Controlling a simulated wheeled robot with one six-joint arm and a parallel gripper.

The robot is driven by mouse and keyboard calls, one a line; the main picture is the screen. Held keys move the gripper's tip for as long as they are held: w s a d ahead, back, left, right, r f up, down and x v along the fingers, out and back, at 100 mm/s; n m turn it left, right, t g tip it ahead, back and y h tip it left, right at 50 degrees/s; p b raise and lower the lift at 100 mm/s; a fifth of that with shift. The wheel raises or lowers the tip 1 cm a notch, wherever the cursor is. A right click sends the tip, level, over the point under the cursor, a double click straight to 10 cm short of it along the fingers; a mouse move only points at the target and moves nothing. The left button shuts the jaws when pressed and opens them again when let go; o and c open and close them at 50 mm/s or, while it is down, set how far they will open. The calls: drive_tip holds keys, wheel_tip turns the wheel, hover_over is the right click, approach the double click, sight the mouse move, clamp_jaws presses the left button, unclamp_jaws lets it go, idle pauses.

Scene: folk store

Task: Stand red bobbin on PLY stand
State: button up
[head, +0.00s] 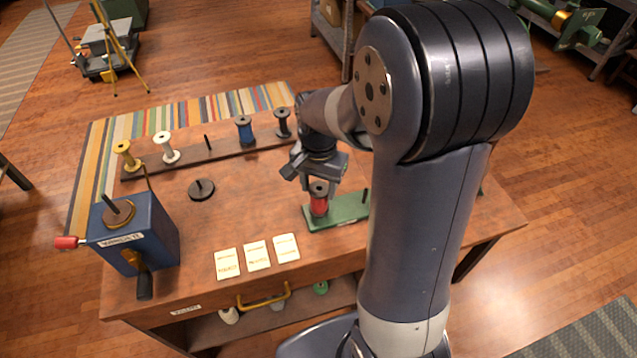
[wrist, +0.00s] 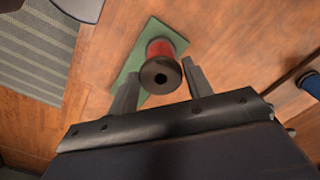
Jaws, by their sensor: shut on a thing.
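The red bobbin (head: 319,205) is upright at the left part of the green stand (head: 346,213), with its dark top flange toward my gripper. My gripper (head: 317,180) is shut on the bobbin's top from above. In the wrist view the red bobbin (wrist: 160,54) sits between the two fingers, over the green stand (wrist: 131,66). A bare dark peg shows at the stand's right part, partly behind my arm. Any peg under the bobbin is hidden, and I cannot tell whether its base touches the stand.
A dark rack (head: 205,152) at the back holds yellow, white, blue and dark bobbins, with one bare peg. A blue winder (head: 133,235) stands at left. A black disc with a pin (head: 201,189) and several cards (head: 257,255) lie on the table (head: 180,283).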

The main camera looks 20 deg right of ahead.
drive_tip(key=shift+f+b, duration=0.5)
drive_tip(key=shift+f, duration=0.35)
drive_tip(key=o, duration=0.8)
wheel_tip(320, 180, up, 11)
drive_tip(key=shift+f, duration=0.1)
